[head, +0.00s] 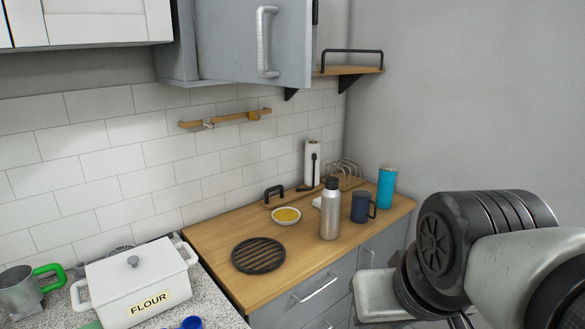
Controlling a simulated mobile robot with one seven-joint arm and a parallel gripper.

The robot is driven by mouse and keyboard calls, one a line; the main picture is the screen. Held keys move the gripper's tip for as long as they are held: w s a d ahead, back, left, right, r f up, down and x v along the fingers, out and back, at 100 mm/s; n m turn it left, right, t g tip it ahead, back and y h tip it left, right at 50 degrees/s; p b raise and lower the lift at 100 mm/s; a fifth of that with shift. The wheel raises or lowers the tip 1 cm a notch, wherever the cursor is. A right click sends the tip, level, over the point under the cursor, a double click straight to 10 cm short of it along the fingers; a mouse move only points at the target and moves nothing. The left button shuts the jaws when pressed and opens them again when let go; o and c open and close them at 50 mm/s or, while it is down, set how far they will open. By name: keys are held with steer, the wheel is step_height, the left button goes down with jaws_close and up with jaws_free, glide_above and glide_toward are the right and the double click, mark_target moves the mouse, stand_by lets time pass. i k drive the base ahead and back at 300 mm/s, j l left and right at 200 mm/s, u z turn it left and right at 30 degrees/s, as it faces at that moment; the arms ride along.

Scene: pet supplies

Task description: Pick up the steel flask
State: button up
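The steel flask (330,213) stands upright on the wooden counter (215,246), near its front edge. It has a silver body and a black cap. A dark blue mug (361,207) stands just to its right, and a white bowl with yellow contents (286,216) is to its left. My arm shows at the lower right, to the right of the flask and in front of the counter. My gripper's fingers are not visible in the head view. Nothing hides the flask's front.
A blue tumbler (387,187) and a paper roll (312,162) stand behind the flask. A black round trivet (258,255) lies at left. A white flour pot (135,284) is on the speckled counter. A cabinet door (268,40) hangs open above.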

mark_target(331, 195)
steer(key=i+l+u, duration=0.25)
steer(key=i+l, duration=0.35)
steer(key=i+l+u, duration=0.25)
steer(key=i+l, duration=0.5)
